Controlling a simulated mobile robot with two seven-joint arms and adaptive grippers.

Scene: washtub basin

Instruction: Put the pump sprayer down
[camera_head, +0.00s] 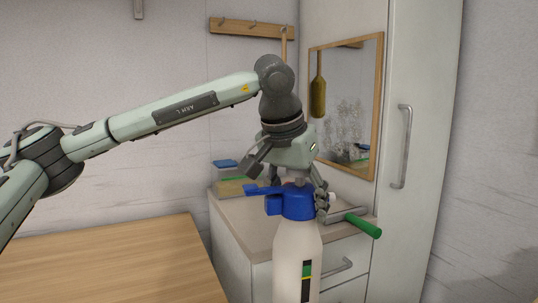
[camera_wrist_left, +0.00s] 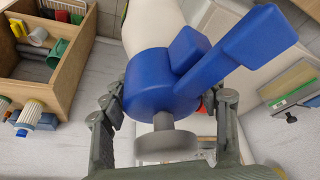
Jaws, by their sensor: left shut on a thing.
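The pump sprayer (camera_head: 297,250) has a white bottle and a blue pump head, and it stands close to upright in the head view. Its lower end runs out of the picture, so what is under it does not show. My left gripper (camera_head: 298,200) comes down from above and is shut on the blue head. In the left wrist view the blue head (camera_wrist_left: 150,85) sits between the two fingers, with a grey knob towards the palm. The white bottle (camera_wrist_left: 150,25) runs away behind it. My right gripper does not show.
A wooden table top (camera_head: 110,265) at lower left is bare where it shows. Behind the sprayer is a white drawer cabinet (camera_head: 240,235) with a green-handled tool (camera_head: 365,225) and a box on top. A tall cupboard (camera_head: 420,120) and a mirror stand at right.

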